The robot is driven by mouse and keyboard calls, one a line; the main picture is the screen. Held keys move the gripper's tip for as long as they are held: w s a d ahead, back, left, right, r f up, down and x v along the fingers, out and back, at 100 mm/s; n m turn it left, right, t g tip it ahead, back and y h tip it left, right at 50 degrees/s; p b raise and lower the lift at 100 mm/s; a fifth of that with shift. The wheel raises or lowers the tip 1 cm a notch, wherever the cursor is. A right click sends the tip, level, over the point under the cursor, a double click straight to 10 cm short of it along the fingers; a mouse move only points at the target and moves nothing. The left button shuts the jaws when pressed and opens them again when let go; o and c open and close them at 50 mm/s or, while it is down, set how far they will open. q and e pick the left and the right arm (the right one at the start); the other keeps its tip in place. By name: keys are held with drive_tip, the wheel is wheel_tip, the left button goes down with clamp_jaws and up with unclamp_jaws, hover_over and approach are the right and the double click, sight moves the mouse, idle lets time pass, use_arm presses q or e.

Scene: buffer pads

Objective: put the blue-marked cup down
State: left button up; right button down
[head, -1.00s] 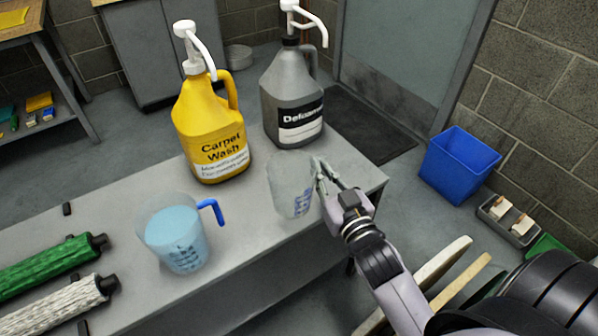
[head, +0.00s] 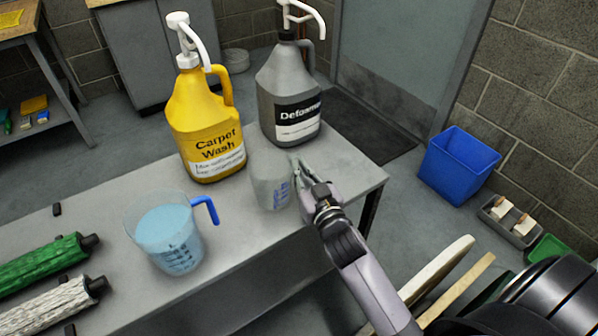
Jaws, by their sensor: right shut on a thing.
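The blue-marked cup (head: 265,182) is a small translucent cup with blue markings on its side. It is upright at the table's right part, just in front of the grey Defoamer jug (head: 288,98). My right gripper (head: 297,175) is shut on the cup's right side. The fingers are partly hidden by the wrist and the cup. I cannot tell whether the cup's base touches the grey table (head: 335,183). My left gripper is out of view.
A clear jug (head: 172,240) with blue liquid and a blue handle stands left of the cup. A yellow Carpet Wash jug (head: 207,125) stands behind. Green and white rollers (head: 45,262) lie at the left. The table's right end is clear.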

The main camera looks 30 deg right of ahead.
drive_tip(key=shift+w+f, duration=0.3)
drive_tip(key=shift+w, duration=0.1)
drive_tip(key=c, duration=2.1)
unclamp_jaws()
drive_tip(key=shift+f, duration=0.15)
drive_tip(key=shift+c, duration=0.2)
drive_tip(key=o, duration=0.4)
drive_tip(key=shift+o, duration=0.2)
